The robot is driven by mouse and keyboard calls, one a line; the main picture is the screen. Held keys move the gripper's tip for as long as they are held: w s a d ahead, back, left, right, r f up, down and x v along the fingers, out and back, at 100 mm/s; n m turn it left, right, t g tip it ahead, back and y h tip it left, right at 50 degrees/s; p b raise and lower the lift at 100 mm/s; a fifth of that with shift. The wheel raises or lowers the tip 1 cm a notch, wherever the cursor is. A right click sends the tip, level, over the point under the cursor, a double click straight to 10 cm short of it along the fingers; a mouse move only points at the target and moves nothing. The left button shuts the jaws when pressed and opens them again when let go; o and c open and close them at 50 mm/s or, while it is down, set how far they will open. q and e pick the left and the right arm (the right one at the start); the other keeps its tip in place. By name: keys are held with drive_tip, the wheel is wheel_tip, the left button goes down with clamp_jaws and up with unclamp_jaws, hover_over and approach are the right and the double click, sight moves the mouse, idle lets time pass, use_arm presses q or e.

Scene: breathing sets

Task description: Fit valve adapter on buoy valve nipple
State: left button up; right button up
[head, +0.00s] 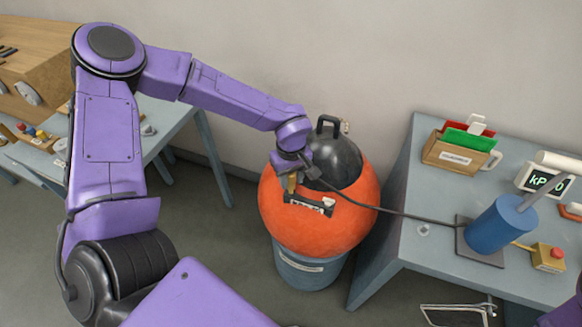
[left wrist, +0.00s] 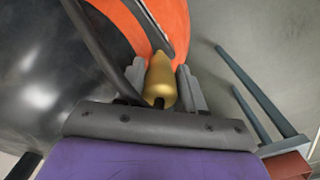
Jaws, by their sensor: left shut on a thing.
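The orange buoy (head: 318,228) with a black top rests in a blue-grey tub (head: 305,270). My left gripper (head: 292,176) is at its upper left side, shut on the brass valve adapter (head: 292,184). The adapter also shows in the left wrist view (left wrist: 162,82), between the grey fingers, pointing toward the orange surface. A black hose (head: 400,214) runs from the gripper to the blue pump (head: 497,226) on the right table. I cannot make out the valve nipple or tell whether the adapter touches it. My right gripper is not in view.
The right table (head: 418,262) holds a wooden box (head: 448,155) and a display (head: 540,181). A wooden cabinet (head: 40,45) stands at far left. Floor is clear left of the tub.

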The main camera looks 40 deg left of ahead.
use_arm(q)
drive_tip(key=shift+f+b, duration=0.4)
drive_tip(key=shift+f, duration=0.8)
drive_tip(key=o, duration=1)
drive_tip(key=shift+o, duration=1.3)
drive_tip(key=shift+s+r, duration=0.1)
drive_tip(key=shift+s, duration=0.05)
